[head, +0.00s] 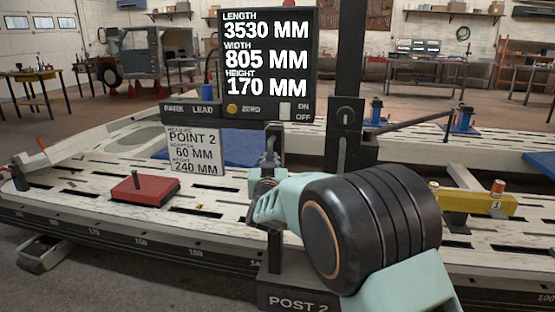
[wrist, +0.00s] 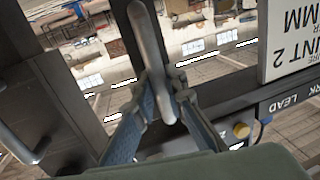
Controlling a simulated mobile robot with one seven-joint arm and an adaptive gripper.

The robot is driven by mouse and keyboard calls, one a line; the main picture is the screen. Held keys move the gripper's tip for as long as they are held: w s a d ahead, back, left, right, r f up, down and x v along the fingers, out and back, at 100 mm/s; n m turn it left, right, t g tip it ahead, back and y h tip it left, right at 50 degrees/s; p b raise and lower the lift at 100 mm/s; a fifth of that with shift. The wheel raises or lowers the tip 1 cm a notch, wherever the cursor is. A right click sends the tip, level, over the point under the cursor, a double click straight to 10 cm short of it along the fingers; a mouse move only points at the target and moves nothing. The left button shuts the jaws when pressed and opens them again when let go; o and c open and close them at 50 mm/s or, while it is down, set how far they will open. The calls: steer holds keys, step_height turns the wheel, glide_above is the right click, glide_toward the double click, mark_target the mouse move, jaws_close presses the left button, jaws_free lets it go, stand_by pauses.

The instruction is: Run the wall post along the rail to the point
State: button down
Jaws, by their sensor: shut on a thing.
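The wall post is a dark column (head: 345,70) with a base labelled POST 2 (head: 300,303). My gripper (head: 266,175) is at a handle on the post, left of the column. In the wrist view my gripper (wrist: 162,88) is shut on the grey bar handle (wrist: 145,40), one finger on each side. The display (head: 268,60) reads length 3530, width 805 and height 170 MM. A card (head: 195,150) below it reads point 2, adapter 60 MM, height 240 MM. My arm hides part of the post and the rail.
The slotted white bench (head: 100,195) has a numbered scale (head: 140,242) along its front edge. A red block (head: 145,188) lies on it at left. A yellow bar marked 1 (head: 475,202) stands at right. A dark arm (head: 420,126) reaches right from the column.

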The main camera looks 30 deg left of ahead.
stand_by(0.4)
steer(key=c, duration=2)
jaws_free()
steer(key=shift+o, duration=0.2)
steer(key=v, duration=1.2)
